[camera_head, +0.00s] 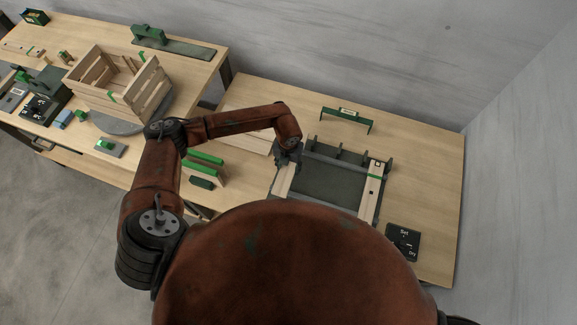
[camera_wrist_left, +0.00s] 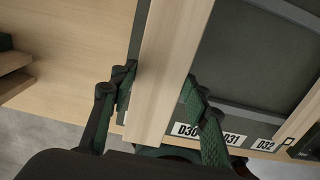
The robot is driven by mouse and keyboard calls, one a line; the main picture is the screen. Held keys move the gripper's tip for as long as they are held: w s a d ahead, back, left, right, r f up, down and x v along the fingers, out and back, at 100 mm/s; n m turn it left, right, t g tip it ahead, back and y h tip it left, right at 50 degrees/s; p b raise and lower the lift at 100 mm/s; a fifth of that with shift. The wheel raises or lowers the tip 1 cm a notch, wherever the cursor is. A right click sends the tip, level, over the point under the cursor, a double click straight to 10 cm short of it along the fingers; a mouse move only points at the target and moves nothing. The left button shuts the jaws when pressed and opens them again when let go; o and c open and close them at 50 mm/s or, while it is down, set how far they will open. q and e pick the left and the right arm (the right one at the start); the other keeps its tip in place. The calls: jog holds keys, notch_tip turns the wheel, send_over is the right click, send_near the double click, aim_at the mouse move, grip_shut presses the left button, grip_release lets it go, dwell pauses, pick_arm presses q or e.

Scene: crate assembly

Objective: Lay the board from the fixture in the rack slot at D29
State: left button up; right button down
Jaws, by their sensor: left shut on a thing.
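My left gripper (camera_head: 287,158) is shut on a pale wooden board (camera_head: 285,180), over the left side of the dark rack (camera_head: 325,180). In the left wrist view, the gripper (camera_wrist_left: 160,88) has one finger on each side of the board (camera_wrist_left: 170,60). The board lies along the rack's left edge and its near end passes the label strip. Labels D30 (camera_wrist_left: 186,130), D31 (camera_wrist_left: 232,139) and D32 (camera_wrist_left: 264,145) show right of the board. No D29 label is visible. I cannot tell whether the board touches the slot floor. My right gripper is not in view.
Another board with a green band (camera_head: 373,190) lies at the rack's right side. A green bracket (camera_head: 346,119) stands behind the rack, and a black panel (camera_head: 403,241) lies front right. A slatted crate (camera_head: 118,88) stands on the left table.

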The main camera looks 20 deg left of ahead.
pick_arm(q)
jog(key=shift+f+b, duration=0.45)
jog(key=shift+f, duration=0.35)
notch_tip(320, 180, down, 4)
jog(key=b, duration=0.3)
jog(key=shift+f, duration=0.25)
dwell(0.4)
jog(key=shift+f, duration=0.25)
dwell(0.4)
jog(key=o, duration=1.3)
